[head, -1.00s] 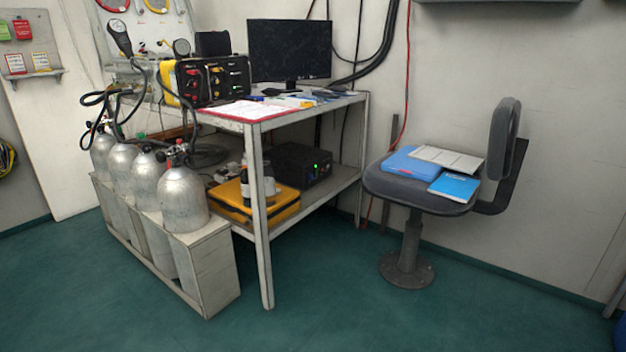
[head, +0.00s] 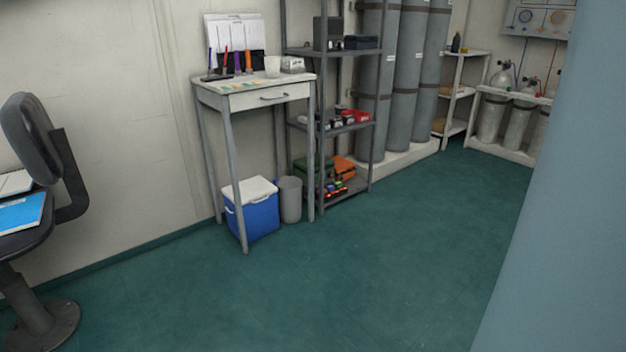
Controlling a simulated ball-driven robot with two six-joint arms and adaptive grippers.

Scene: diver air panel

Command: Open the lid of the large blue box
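A large blue box (head: 254,214) with a white lid (head: 250,190) stands on the floor in the middle left of the head view. It sits under a small grey desk, and one front desk leg passes in front of it. The lid looks shut. A white handle seems to lie along its upper front. Neither of my grippers is in view.
The small desk (head: 252,90) stands over the box. A grey bin (head: 290,199) is just right of the box. A metal shelf rack (head: 346,129) stands beyond it. A chair (head: 36,150) is at the left edge. The green floor (head: 290,295) in front is clear.

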